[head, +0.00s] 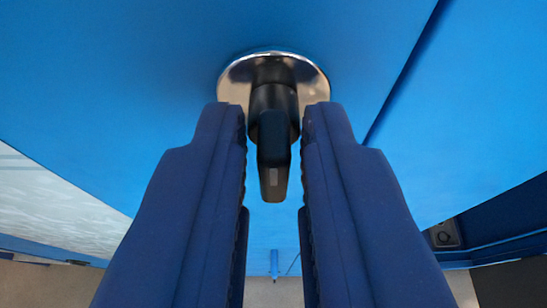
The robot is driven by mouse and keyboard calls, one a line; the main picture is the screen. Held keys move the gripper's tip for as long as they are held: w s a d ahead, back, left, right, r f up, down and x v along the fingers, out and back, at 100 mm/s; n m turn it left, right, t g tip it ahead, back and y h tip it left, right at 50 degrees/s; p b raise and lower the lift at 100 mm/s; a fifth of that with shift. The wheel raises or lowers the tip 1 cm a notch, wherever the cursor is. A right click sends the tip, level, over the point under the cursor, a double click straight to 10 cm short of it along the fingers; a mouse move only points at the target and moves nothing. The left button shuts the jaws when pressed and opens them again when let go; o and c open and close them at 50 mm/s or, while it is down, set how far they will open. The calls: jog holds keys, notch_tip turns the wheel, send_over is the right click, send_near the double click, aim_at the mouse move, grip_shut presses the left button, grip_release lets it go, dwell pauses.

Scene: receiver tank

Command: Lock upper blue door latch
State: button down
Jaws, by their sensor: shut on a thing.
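The upper blue door latch (272,165) is a black handle on a round, shiny silver plate (236,76). It sits on the blue door (130,80) in the upper middle of the head view. The handle's free end points down in the picture. My gripper (273,118) has two dark blue fingers, one on each side of the handle, and it is shut on the latch. Narrow gaps seem to show beside the handle's lower end. The fingertips partly cover the plate's lower edge, and the exact contact is hidden.
A dark seam (405,75) runs down the blue surface to the right of the latch. A small black fitting (443,235) is at the lower right. A pale, streaked surface (50,205) shows at the left. A small blue part (274,263) shows below, between my fingers.

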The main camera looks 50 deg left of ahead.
jog(key=m+p, duration=0.1)
jog(key=m+g+y+p, duration=0.1)
jog(key=m+p, duration=0.1)
jog(key=shift+w+d+r+g, duration=0.1)
jog(key=shift+w+g, duration=0.1)
jog(key=shift+g, duration=0.1)
jog(key=m+y+p, duration=0.1)
jog(key=m+g+y+p, duration=0.1)
jog(key=m, duration=0.1)
jog(key=shift+w+d+f, duration=0.1)
jog(key=shift+w+f, duration=0.05)
jog(key=shift+f, duration=0.05)
jog(key=shift+w+d+f+m+g+y+p, duration=0.15)
jog(key=shift+m+y+p, duration=0.4)
jog(key=shift+m, duration=0.7)
jog(key=shift+s+a+f+m+g+y+p, duration=0.15)
jog(key=shift+m+y+p, duration=0.2)
jog(key=shift+m+y, duration=0.6)
jog(key=shift+w+d+f+m+g+y+p, duration=0.15)
jog(key=shift+m+y+p, duration=0.25)
jog(key=shift+m, duration=1.1)
jog(key=c, duration=1.2)
grip_release()
